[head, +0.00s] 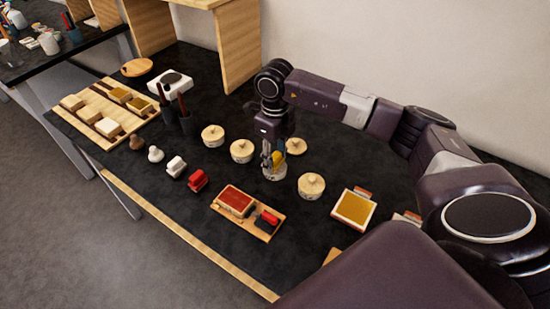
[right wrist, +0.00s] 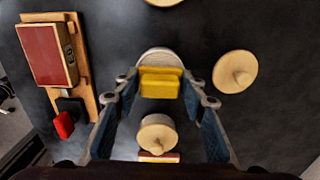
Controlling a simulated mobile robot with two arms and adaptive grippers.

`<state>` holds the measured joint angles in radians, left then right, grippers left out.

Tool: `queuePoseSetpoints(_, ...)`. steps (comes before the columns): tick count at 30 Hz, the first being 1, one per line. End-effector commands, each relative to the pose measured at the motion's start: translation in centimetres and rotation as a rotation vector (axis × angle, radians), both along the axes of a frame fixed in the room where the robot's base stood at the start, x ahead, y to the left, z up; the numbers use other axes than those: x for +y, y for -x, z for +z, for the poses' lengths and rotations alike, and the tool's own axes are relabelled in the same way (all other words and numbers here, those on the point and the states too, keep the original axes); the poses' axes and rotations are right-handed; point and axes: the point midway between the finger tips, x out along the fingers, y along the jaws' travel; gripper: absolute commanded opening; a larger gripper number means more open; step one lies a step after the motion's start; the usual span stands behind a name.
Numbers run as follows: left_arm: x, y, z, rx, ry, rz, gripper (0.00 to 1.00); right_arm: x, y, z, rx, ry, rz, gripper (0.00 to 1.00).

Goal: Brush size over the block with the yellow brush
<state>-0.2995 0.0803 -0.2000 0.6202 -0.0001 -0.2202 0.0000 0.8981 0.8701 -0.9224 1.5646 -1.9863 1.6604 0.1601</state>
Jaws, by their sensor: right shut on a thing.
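My right gripper (head: 272,158) is shut on the yellow brush (right wrist: 160,84), which sits between its fingers. In the head view the brush (head: 279,157) shows partly behind the fingers. It is low over a round pale pot (head: 273,174), which also shows behind it in the right wrist view (right wrist: 160,57); I cannot tell whether brush and pot touch. The block with the red top (head: 235,201) lies on a wooden board (head: 262,232), left of and nearer than the gripper. It shows at upper left in the right wrist view (right wrist: 45,54). My left gripper is not in view.
Round lidded pots (head: 311,185) stand close around the gripper. A small red-and-black tool (head: 267,218) is on the block's board. A red brush-like piece (head: 198,180) and a white one (head: 175,166) stand left. A gold square pad (head: 354,208) lies right.

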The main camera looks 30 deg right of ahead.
Motion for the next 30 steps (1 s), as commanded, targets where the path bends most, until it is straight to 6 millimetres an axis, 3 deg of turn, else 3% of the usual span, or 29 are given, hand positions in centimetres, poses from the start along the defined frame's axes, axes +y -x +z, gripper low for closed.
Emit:
queuePoseSetpoints(5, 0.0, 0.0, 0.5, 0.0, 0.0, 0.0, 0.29, 0.0, 0.1, 0.5, 0.004, 0.001, 0.001, 0.19)
queuePoseSetpoints(30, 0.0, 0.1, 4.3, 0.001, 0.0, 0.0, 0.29, 0.0, 0.0, 7.0, 0.001, 0.0, 0.001, 0.19)
